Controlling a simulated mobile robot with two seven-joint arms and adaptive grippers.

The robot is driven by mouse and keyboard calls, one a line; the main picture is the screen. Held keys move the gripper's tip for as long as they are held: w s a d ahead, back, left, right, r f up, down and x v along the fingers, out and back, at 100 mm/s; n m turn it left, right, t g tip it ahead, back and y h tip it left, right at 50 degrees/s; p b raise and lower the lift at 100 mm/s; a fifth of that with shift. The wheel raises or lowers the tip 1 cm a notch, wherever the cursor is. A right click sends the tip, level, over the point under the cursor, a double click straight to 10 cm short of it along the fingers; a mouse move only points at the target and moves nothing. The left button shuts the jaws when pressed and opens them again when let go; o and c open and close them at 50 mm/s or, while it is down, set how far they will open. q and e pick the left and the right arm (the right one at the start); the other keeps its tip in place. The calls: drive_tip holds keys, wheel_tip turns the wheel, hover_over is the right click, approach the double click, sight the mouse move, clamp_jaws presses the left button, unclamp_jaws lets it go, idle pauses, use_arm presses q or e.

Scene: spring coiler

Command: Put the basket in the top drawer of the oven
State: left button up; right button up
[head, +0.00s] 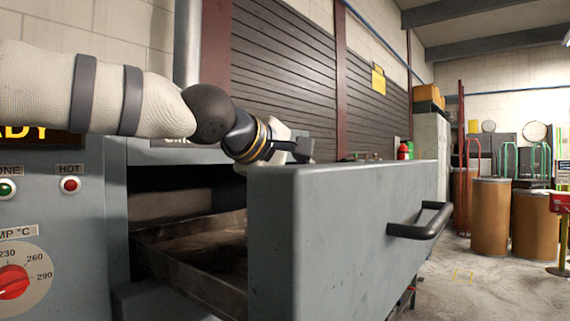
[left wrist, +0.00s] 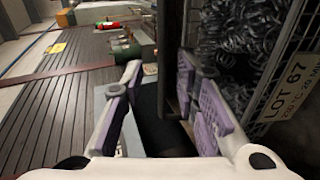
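The oven drawer (head: 330,225) is pulled out, its dark handle (head: 425,222) on the front. My left arm reaches across above it, and my left gripper (head: 290,152) is at the drawer front's top edge, partly hidden. In the left wrist view the gripper (left wrist: 158,105) has its purple-padded fingers spread apart. The basket (left wrist: 285,75), a dark mesh box full of metal coils with a LOT 67 label, is just right of the fingers. A dark shape lies between them; I cannot tell whether the right finger touches the basket. The basket is hidden in the head view.
The oven's dark opening (head: 165,190) and an inner tray (head: 200,240) show behind the drawer front. The oven panel has a red dial (head: 14,281) at left. Brown drums (head: 490,218) stand on the floor at right, with open floor before them.

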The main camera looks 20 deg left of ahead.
use_arm(q)
drive_tip(key=v, duration=0.8)
drive_tip(key=shift+s+a, duration=0.15)
